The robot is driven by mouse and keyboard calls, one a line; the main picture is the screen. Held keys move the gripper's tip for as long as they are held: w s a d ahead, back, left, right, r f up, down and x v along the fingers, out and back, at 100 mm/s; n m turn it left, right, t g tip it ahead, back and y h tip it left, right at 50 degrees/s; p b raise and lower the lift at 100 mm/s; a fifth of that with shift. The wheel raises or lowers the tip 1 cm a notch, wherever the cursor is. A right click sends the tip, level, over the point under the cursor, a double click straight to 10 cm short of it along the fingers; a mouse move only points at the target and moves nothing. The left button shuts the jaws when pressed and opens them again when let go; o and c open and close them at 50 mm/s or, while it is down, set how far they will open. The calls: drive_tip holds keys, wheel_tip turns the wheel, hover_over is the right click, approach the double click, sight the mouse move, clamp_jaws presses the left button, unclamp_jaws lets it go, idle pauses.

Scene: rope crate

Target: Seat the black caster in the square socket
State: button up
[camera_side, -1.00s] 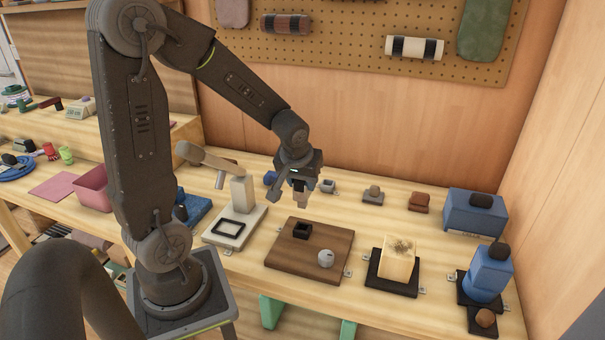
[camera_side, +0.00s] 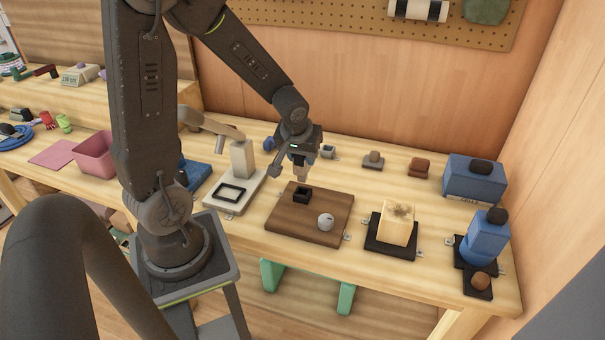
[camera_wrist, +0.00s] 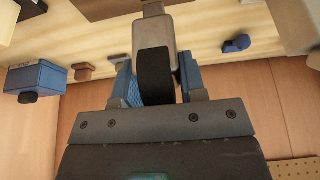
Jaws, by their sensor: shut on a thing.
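My gripper (camera_side: 298,158) is shut on the black caster, low over the brown board in the side view. In the wrist view my gripper (camera_wrist: 155,82) has blue pads on both sides of the caster's black wheel (camera_wrist: 154,72). The caster's grey body (camera_wrist: 153,33) points away from the jaws; in the side view its pale end (camera_side: 303,174) points down. The black square socket (camera_side: 302,195) stands on the brown board (camera_side: 325,211). The caster's end is just above the socket and looks apart from it; exact alignment is unclear.
A grey stand with a black square frame (camera_side: 229,193) is to the left. A wooden block on a black base (camera_side: 397,223) is to the right. Blue boxes (camera_side: 474,182) stand at far right.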

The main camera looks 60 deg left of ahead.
sight(302, 180)
drive_tip(key=shift+f, duration=0.1)
drive_tip(key=shift+f, duration=1.55)
drive_tip(key=shift+f, duration=1.6)
idle(1.2)
drive_tip(key=o, duration=1.2)
drive_tip(key=shift+r, duration=0.1)
drive_tip(key=v, duration=1.3)
drive_tip(key=shift+s+d+r, duration=0.1)
drive_tip(key=shift+r, duration=0.2)
